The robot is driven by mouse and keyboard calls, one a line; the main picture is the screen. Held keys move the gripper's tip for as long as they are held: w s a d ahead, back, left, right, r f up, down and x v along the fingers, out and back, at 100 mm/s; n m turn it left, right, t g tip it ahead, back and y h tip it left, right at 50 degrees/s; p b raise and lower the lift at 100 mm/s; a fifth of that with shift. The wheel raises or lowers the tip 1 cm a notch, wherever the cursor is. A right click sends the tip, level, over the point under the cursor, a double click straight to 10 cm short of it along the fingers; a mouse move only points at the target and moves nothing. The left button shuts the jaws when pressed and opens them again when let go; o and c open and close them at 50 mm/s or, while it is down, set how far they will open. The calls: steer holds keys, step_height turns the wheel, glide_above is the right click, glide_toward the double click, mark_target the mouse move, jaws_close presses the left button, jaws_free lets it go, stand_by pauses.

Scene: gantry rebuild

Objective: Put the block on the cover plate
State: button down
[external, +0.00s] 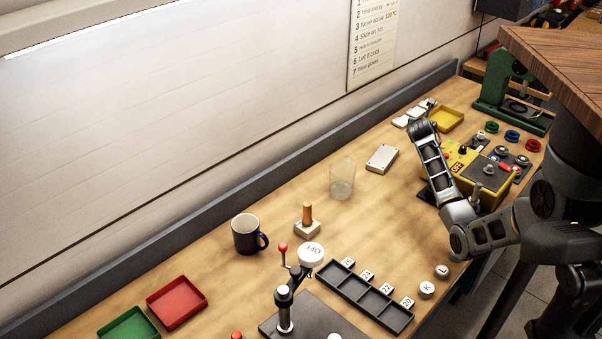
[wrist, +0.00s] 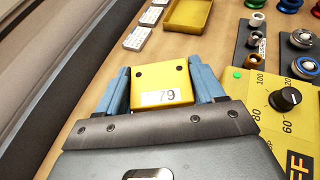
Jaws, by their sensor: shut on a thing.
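A yellow block (wrist: 160,82) marked 79, with two dark holes in its face, is between the blue fingers of my gripper (wrist: 158,68) in the wrist view. The gripper is shut on it. In the external view my gripper (external: 424,130) is left of the yellow machine; its fingertips are not clear and I cannot make out the block.
The yellow machine (external: 466,159) has a dial (wrist: 285,98) close right of my gripper. A pale case (external: 382,158) and a glass (external: 342,180) stand to the left.

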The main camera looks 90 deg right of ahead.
steer(key=shift+w+d+r+m+g, duration=0.15)
steer(key=shift+w+r+m+g, duration=0.15)
steer(key=shift+w+r+g, duration=0.1)
steer(key=shift+w+f, duration=0.25)
steer(key=b, duration=0.1)
glide_above(383, 156)
steer(key=s, duration=0.1)
step_height(383, 156, down, 6)
steer(key=shift+d+f, duration=0.15)
steer(key=shift+f, duration=0.05)
steer(key=shift+w+f, duration=0.15)
steer(key=shift+w, duration=0.35)
step_height(383, 156, down, 4)
steer(key=b, duration=0.5)
steer(key=shift+c, duration=0.6)
jaws_free()
steer(key=shift+f, duration=0.2)
steer(key=shift+r, duration=0.15)
